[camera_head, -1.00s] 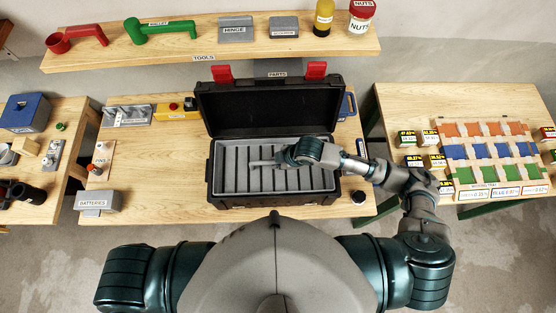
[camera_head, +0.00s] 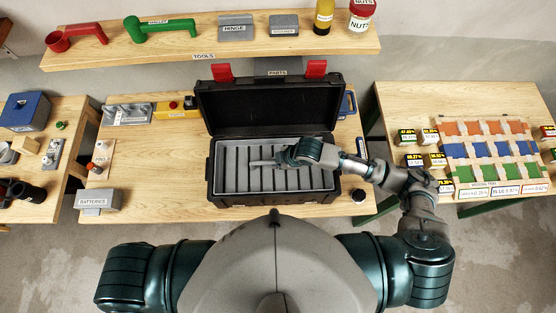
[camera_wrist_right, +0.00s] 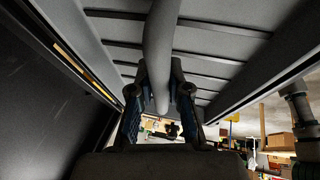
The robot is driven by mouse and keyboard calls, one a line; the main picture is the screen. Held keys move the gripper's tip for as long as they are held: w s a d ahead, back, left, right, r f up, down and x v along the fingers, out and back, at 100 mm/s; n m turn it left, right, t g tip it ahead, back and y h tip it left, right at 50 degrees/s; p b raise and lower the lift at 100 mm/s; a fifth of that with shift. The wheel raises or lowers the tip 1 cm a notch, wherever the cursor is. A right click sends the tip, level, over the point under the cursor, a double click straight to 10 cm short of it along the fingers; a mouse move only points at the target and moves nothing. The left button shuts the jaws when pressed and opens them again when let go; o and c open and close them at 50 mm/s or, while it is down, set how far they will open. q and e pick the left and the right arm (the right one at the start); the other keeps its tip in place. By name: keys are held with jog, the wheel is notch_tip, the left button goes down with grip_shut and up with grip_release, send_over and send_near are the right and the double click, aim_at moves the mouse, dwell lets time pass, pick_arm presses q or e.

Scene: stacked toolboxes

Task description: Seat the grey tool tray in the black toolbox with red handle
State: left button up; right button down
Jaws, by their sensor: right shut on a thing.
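The black toolbox (camera_head: 211,180) stands open on the middle workbench, with its lid (camera_head: 270,105) raised at the back and red latches on the lid's top edge. The grey tool tray (camera_head: 234,181), with several slots, lies within the box's opening and looks about level. Whether it rests on the bottom cannot be told. My right gripper (camera_head: 285,160) is over the tray's middle, shut on its grey bar handle (camera_head: 262,163). In the right wrist view the handle (camera_wrist_right: 160,45) runs between the fingers (camera_wrist_right: 160,92). My left gripper is out of view.
A shelf (camera_head: 340,47) with labelled tools and jars is behind the lid. A yellow box (camera_head: 172,113) and a grey batteries box (camera_head: 97,199) stand left of the toolbox. A small dark round item (camera_head: 359,196) is close to its right side.

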jog(key=shift+f, duration=0.2)
jog(key=c, duration=1)
grip_release()
jog(key=shift+c, duration=0.2)
jog(key=v, duration=1.2)
jog(key=shift+f, duration=0.1)
